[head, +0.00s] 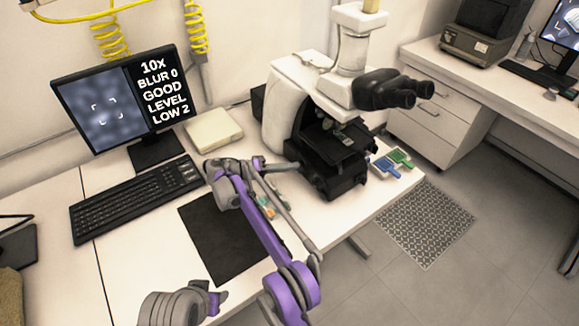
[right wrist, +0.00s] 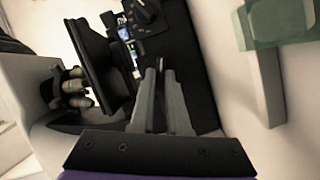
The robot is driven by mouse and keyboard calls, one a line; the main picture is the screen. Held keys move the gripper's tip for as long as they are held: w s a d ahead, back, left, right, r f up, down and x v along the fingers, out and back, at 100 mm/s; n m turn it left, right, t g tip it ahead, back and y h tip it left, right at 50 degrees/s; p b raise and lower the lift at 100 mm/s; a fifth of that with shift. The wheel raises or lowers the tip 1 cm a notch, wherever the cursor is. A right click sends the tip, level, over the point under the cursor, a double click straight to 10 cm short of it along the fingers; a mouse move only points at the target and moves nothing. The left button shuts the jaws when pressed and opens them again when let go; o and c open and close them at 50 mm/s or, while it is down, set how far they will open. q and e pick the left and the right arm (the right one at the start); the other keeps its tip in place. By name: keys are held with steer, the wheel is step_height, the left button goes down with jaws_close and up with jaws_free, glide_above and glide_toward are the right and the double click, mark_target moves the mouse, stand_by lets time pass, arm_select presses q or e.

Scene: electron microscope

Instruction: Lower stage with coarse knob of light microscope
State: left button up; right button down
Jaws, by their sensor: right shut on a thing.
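The white light microscope (head: 290,95) stands at the table's right part, with black eyepieces (head: 395,90) and a black stage (head: 335,140). My right gripper (head: 292,166) reaches the microscope's near left side, low beside the stage. In the right wrist view its two grey fingers (right wrist: 163,70) are close together, tips against the black lower part of the microscope. They are shut on the coarse knob, which is mostly hidden at the fingertips. The stage and the objectives (right wrist: 76,90) show left of the fingers. My left gripper is not in view.
A monitor (head: 100,100) reads 10x, BLUR 0, GOOD, LEVEL LOW 2. A keyboard (head: 135,200) and a black mat (head: 215,250) lie on the table. Green and blue slide holders (head: 393,162) sit right of the microscope. A second desk (head: 480,70) stands at the right.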

stand_by(0.4)
steer(key=c, duration=0.9)
jaws_free()
